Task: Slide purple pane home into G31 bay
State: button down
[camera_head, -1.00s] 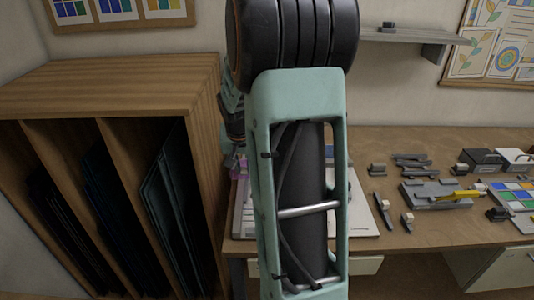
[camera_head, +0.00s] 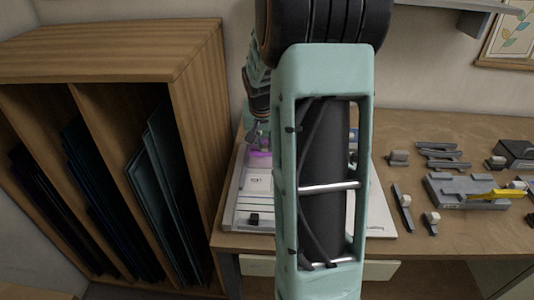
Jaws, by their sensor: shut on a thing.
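A small part of the purple pane (camera_head: 260,158) shows beside my arm, over the left end of the workbench. My gripper (camera_head: 258,143) is at its upper edge and shut on it; my arm hides much of the fingers. A pale tray-like fixture (camera_head: 238,208) lies on the bench just below and in front of the pane, with a small label whose text I cannot read for certain. I cannot tell which part is the G31 bay, or whether the pane touches the fixture. My arm covers the fixture's middle.
A wooden rack (camera_head: 196,85) with dark upright sheets (camera_head: 160,190) stands close on the left. On the bench (camera_head: 420,130) to the right lie grey clamps (camera_head: 440,155), a grey fixture with a yellow-handled tool (camera_head: 490,196), and small blocks (camera_head: 397,157). A shelf (camera_head: 480,15) is above.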

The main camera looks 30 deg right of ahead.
aim_at(259, 152)
jog(key=shift+f+b, duration=2.15)
jog(key=shift+f, duration=1.1)
jog(key=shift+f, duration=0.1)
jog(key=shift+w+a, duration=0.15)
jog(key=shift+w, duration=1)
jog(key=shift+w+a+b, duration=0.1)
jog(key=shift+w+b, duration=0.2)
jog(key=shift+b, duration=0.15)
dwell(0.4)
jog(key=c, duration=1.8)
grip_release()
jog(key=shift+o, duration=0.2)
jog(key=shift+s, duration=0.1)
jog(key=shift+r+p, duration=2.3)
jog(key=shift+r, duration=1.25)
